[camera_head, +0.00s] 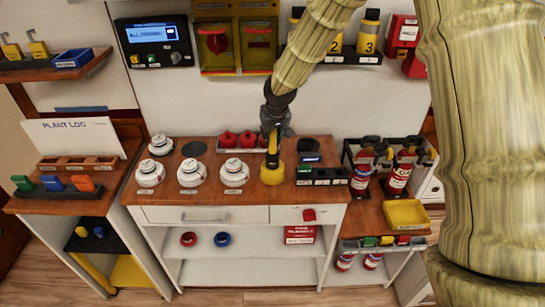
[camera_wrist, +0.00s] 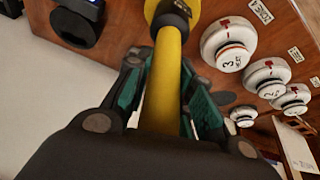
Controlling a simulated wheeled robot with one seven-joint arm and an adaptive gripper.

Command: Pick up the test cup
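The test cup is a yellow cup (camera_head: 271,174) with a short yellow handle, upright at the wooden counter's middle, right of the white detectors. I cannot tell a gap under it. My gripper (camera_head: 274,124) is above it, around the handle. In the wrist view the yellow handle (camera_wrist: 166,85) runs between the two teal-padded fingers of my gripper (camera_wrist: 163,66), which appear closed against its sides. The cup's rim is at the top edge there, partly behind a dark collar. The exact finger contact is partly hidden.
White numbered detectors (camera_head: 234,173) stand left of the cup on the counter (camera_head: 215,203). Two red items (camera_head: 238,140) are behind. A dark device (camera_head: 310,155) and a black tray (camera_head: 322,180) are close on the right. Red extinguishers (camera_head: 398,178) stand farther right.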

